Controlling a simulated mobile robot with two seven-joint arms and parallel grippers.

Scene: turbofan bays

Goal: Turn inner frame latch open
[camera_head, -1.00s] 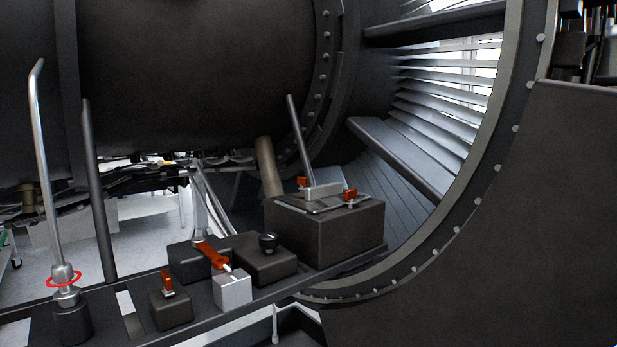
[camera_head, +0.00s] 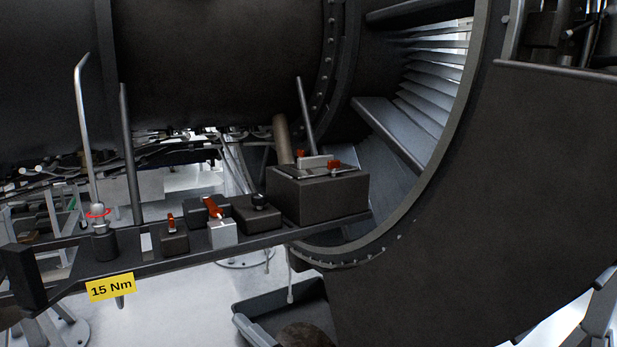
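Several red latches show on the narrow dark shelf; I cannot tell which one is the inner frame latch. A small upright red latch (camera_head: 171,221) stands on a low black block. A longer red handle (camera_head: 213,207) lies tilted by a light grey block (camera_head: 222,234). Two small red latches (camera_head: 300,155) (camera_head: 334,164) sit on top of the large dark box (camera_head: 318,196), by a pale bar with an upright rod (camera_head: 306,115). Neither of my grippers is in view.
The shelf (camera_head: 190,255) bears a tall bent rod (camera_head: 84,140) with a red ring, a black knob block (camera_head: 257,212) and a yellow "15 Nm" label (camera_head: 110,287). The large ring casing (camera_head: 440,180) fills the right. A dark tray (camera_head: 285,312) lies below; pale floor shows at lower left.

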